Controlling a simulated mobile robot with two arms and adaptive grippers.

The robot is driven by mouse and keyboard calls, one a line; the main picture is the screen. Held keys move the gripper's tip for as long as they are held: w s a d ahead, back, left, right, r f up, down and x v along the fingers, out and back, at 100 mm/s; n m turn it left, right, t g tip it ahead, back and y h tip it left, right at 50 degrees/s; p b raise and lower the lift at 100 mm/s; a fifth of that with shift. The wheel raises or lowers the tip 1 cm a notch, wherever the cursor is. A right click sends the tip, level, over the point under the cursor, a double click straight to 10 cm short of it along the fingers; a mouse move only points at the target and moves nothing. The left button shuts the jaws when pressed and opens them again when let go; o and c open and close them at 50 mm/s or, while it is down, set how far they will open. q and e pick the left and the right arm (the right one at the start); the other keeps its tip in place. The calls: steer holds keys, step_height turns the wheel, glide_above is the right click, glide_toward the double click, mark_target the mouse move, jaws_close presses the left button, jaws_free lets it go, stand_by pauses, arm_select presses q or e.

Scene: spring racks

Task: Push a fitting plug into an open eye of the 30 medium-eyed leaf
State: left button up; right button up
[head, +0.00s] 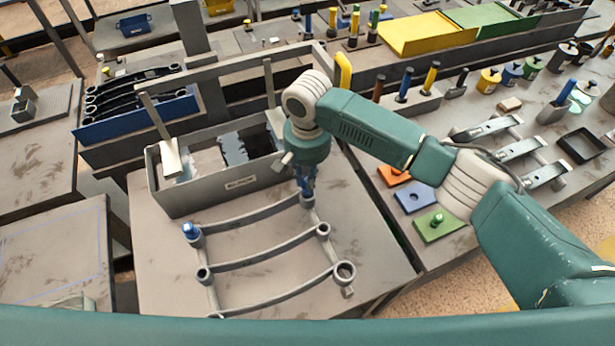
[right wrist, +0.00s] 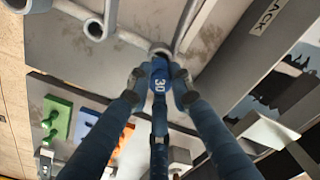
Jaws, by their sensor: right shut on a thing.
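Three curved grey leaves lie on the near table: a far leaf (head: 250,216), a middle leaf (head: 265,255) and a near leaf (head: 280,298), with eyes at their ends. A blue plug (head: 191,231) stands in the far leaf's left eye. My right gripper (head: 307,188) is over the far leaf's right eye (head: 308,203). In the right wrist view its fingers are shut on a blue plug marked 30 (right wrist: 160,82), right at an eye's rim (right wrist: 160,50). How deep the plug sits is hidden. My left gripper is not in view.
A grey rack box (head: 215,190) stands just behind the leaves. Orange, blue (head: 415,196) and green (head: 437,224) plates lie on the right bench, with metal bars (head: 490,128) and several coloured pots beyond. A blue tray (head: 135,120) of dark leaves is at the back left.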

steer(key=shift+f, duration=1.45)
stand_by(0.4)
steer(key=o, duration=1.5)
steer(key=shift+o, duration=0.2)
steer(key=shift+r+p, duration=0.35)
steer(key=shift+r, duration=3.15)
